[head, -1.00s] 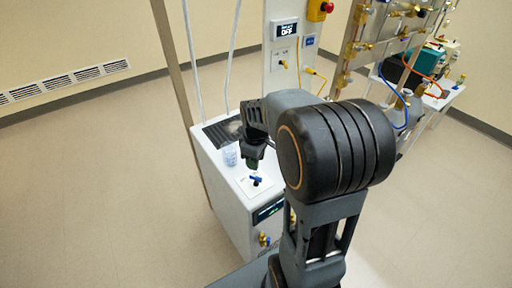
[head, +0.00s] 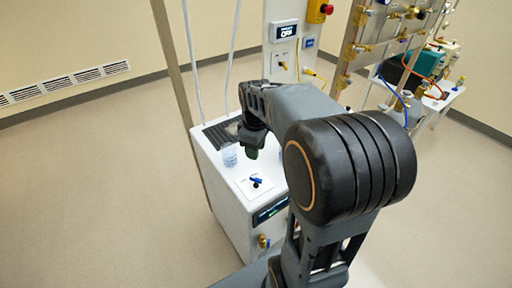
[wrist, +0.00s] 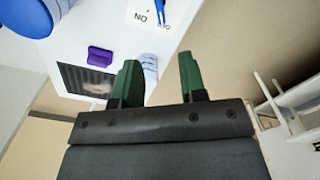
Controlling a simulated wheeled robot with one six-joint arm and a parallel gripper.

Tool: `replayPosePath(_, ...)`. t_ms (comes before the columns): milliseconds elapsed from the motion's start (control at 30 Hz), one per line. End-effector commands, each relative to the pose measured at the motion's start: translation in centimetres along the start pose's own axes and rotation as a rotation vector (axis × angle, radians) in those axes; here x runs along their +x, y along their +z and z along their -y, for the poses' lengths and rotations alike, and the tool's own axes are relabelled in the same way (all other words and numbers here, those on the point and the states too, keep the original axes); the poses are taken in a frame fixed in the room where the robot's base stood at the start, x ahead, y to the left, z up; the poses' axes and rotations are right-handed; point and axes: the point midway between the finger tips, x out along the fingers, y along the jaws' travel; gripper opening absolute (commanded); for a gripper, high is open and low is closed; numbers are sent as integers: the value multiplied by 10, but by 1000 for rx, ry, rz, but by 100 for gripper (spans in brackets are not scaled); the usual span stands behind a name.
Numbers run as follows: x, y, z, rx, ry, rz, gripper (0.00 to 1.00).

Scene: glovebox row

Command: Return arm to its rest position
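My gripper (head: 253,148) is held above the white cabinet (head: 206,165) in the head view, up and behind the small blue handle (head: 256,182) on its white plate. In the wrist view my gripper (wrist: 159,62) has its two green fingers spread apart with nothing held between them. My arm is bent, its large dark joint filling the middle right of the head view and hiding part of the cabinet. The blue handle also shows at the top of the wrist view (wrist: 160,8), apart from the fingers.
A clear cup (head: 229,155) stands on the cabinet near a dark grille (head: 216,134). The wrist view also shows a purple block (wrist: 100,55) and a blue round object (wrist: 25,15). A metal post (head: 172,70) and a valve panel (head: 372,50) stand nearby. Floor at left is clear.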

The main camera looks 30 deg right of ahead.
Motion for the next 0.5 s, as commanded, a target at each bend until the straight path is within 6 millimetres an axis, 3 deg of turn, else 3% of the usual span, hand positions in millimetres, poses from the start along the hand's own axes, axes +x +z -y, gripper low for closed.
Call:
replayPosePath(367, 0, 0, 0, 0, 0, 0, 38)
replayPosePath(500, 2, -1, -2, 117, 11, -10, 38)
